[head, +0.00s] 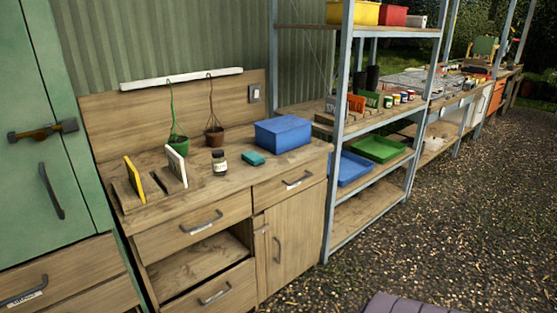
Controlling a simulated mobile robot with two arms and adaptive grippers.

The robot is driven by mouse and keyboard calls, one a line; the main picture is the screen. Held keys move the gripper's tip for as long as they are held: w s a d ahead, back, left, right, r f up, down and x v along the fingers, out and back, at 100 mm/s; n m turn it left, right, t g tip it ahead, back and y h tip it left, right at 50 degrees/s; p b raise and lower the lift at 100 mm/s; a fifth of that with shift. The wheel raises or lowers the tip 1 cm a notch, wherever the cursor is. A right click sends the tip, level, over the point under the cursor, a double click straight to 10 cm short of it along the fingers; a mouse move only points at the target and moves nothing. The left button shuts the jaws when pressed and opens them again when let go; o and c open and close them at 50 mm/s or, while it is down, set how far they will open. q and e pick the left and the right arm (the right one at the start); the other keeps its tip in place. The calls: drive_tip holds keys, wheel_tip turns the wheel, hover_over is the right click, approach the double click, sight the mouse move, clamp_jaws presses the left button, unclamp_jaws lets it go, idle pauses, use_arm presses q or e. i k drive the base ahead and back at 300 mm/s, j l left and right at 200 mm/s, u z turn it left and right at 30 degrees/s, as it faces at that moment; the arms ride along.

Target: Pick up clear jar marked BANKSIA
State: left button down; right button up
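A small clear jar (220,163) with a dark lid and a pale label stands upright on the wooden cabinet top (235,180). The label is too small to read, so I cannot tell whether it says BANKSIA. Neither of my grippers shows in the head view.
Gravel (420,240) lies open at right; a purple object (405,305) is at the bottom edge.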

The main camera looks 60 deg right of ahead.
sight(218, 161)
drive_tip(key=z, duration=1.35)
